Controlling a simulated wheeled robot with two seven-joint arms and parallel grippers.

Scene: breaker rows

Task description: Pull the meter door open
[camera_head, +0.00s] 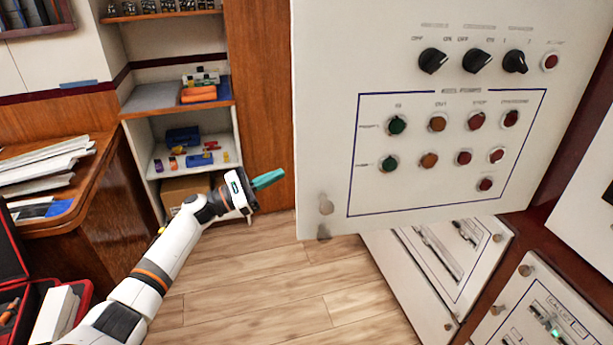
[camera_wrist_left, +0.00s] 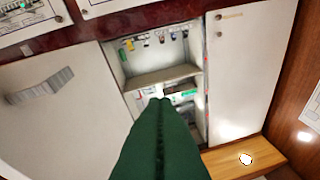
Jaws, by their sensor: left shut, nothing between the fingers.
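A large white door panel (camera_head: 325,60) with black rotary knobs and rows of coloured push buttons fills the right of the head view. It stands out in front of other cabinet panels, with its left edge free. Which panel is the meter door, I cannot tell. My left gripper (camera_head: 268,180) is left of this panel's edge, apart from it, its teal fingers closed and empty. In the left wrist view the closed green fingers (camera_wrist_left: 161,125) point at an open compartment (camera_wrist_left: 150,55) with shelves. A white panel with a grey handle (camera_wrist_left: 40,86) is left of it. My right gripper is not visible.
White lower panels (camera_head: 455,255) with round knobs sit below and behind the large panel. A shelf unit (camera_head: 185,105) with small items stands behind my left gripper. A wooden desk (camera_head: 110,190) with papers is at left. Wooden floor (camera_head: 290,285) is clear between.

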